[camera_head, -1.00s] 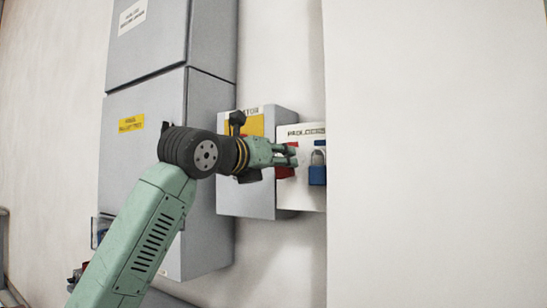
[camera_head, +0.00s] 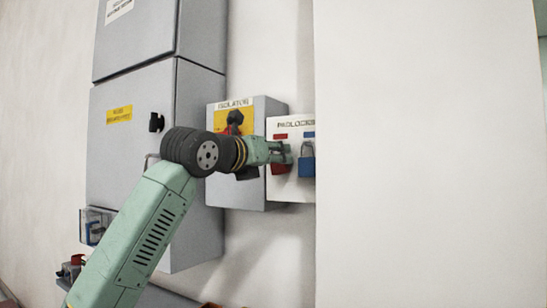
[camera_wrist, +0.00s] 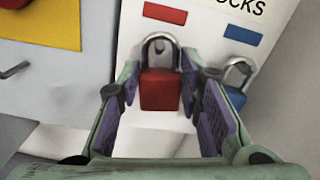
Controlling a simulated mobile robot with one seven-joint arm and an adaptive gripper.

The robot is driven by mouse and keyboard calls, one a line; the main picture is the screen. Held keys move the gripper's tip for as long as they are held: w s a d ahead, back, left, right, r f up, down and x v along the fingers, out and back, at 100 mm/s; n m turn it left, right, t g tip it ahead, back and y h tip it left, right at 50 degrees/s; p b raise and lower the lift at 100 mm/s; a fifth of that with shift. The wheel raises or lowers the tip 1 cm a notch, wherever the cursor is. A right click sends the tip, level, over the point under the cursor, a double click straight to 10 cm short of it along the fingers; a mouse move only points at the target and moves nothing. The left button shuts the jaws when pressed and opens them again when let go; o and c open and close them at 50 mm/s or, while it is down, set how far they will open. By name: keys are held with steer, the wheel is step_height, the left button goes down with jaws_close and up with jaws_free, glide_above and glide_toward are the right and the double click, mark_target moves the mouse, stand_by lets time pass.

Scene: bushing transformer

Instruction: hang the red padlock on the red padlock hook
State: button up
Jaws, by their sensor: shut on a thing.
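The red padlock (camera_wrist: 160,92) is between the two fingers of my gripper (camera_wrist: 160,72) in the wrist view, with its grey shackle upward. My gripper is shut on it, in front of the white padlocks board. In the head view my gripper (camera_head: 284,153) is at the board, and part of the red padlock (camera_head: 278,169) shows below the fingers. The shackle is just under the red label (camera_wrist: 165,13). The red padlock hook cannot be made out clearly behind the shackle, so I cannot tell whether the shackle is around it.
A blue padlock (camera_head: 307,160) hangs under a blue label (camera_wrist: 243,35), close right of my gripper. The isolator box (camera_head: 240,190) with its yellow plate and dark knob is on the left. Grey cabinets (camera_head: 140,150) stand further left. A white wall (camera_head: 420,150) borders the board on the right.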

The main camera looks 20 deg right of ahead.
steer(key=o, duration=1.3)
steer(key=shift+c, duration=0.2)
steer(key=shift+a, duration=0.1)
